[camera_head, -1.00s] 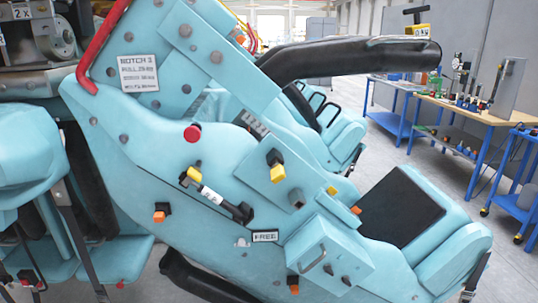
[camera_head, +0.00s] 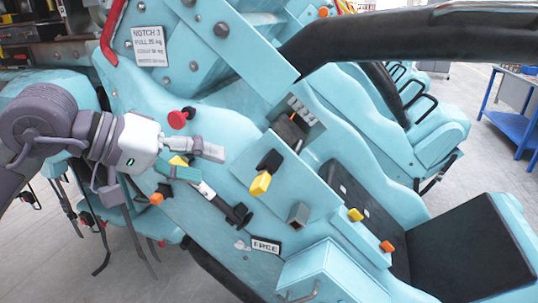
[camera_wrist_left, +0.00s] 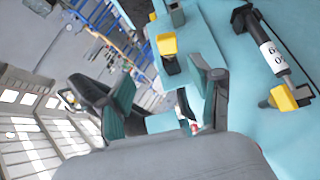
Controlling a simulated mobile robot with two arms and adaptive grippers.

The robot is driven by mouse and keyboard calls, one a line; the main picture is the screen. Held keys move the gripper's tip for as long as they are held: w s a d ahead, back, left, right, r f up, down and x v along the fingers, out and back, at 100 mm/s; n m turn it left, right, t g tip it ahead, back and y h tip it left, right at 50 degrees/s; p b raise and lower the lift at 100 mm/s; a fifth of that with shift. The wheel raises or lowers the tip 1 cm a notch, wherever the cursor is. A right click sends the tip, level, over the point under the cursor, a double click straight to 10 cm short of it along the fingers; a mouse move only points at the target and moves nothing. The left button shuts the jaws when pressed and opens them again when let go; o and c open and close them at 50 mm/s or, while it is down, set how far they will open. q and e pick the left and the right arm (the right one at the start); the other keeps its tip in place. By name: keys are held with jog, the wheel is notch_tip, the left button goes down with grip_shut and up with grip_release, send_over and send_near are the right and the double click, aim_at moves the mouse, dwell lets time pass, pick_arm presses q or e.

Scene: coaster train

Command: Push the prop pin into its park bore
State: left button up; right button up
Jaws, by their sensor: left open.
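A pin with a yellow block-shaped head (camera_head: 260,183) and a black base sits on the light-blue side panel; I take it to be the prop pin. It also shows in the left wrist view (camera_wrist_left: 167,44), beyond the fingers. A grey square socket (camera_head: 298,214) is to its lower right; I cannot tell whether this is the park bore. My left gripper (camera_head: 211,164) is open, left of the yellow head and apart from it. Its two fingers also show in the left wrist view (camera_wrist_left: 165,82), with nothing held between them. My right gripper is not in view.
A black strut with a white label (camera_head: 203,190) lies on the panel below my left gripper. A red knob (camera_head: 178,119) stands just above it. A FREE plate (camera_head: 266,246) and a thick black restraint bar (camera_head: 400,38) are nearby. Blue benches stand behind.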

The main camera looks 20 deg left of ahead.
aim_at(256, 183)
pick_arm(q)
jog(key=shift+m+y, duration=0.3)
jog(key=shift+m, duration=0.1)
jog(key=p+x, duration=0.3)
jog(key=x, duration=0.3)
jog(key=shift+w+f, duration=0.2)
jog(key=shift+f, duration=0.15)
jog(key=p+x, duration=0.1)
jog(key=x, duration=0.3)
jog(key=shift+p, duration=0.3)
jog(key=shift+w+d+f, duration=0.1)
jog(key=shift+w+f, duration=0.15)
jog(key=shift+w, duration=0.05)
jog(key=shift+w+d+f, duration=0.25)
jog(key=c, duration=0.8)
jog(key=shift+c, duration=1.2)
jog(key=o, duration=0.4)
grip_shut()
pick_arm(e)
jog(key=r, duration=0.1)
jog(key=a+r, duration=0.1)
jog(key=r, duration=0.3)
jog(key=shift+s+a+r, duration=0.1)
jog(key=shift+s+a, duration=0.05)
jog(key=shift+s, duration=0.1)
